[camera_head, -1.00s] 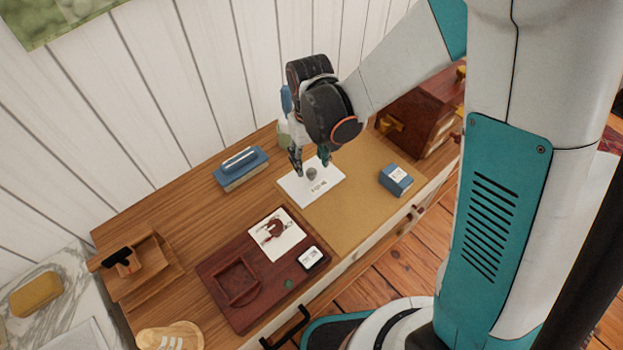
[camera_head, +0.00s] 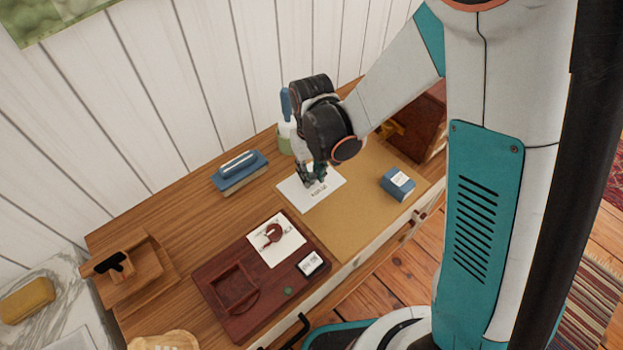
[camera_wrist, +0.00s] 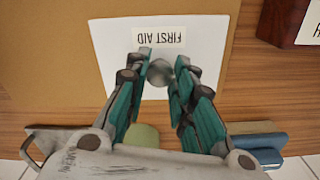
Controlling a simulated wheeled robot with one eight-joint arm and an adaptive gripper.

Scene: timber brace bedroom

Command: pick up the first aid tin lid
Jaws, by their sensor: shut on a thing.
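The first aid tin lid is a flat white square with a grey knob and a "FIRST AID" label. In the head view the lid (camera_head: 328,187) lies on the desk top, at the left edge of a tan mat. In the wrist view the lid (camera_wrist: 108,50) shows its label at the top and the knob below it. My gripper (camera_head: 313,183) points down over the lid. In the wrist view my gripper (camera_wrist: 160,75) is shut on the lid's knob, one finger on each side. The fingers hide part of the lid. I see no clear gap under it.
A blue box (camera_head: 397,184) sits right on the tan mat (camera_head: 350,222). A blue-topped block (camera_head: 240,172) is left, a green-and-white bottle (camera_head: 285,137) behind. A dark red tray (camera_head: 215,282) is in front, a wooden cabinet (camera_head: 418,125) at right.

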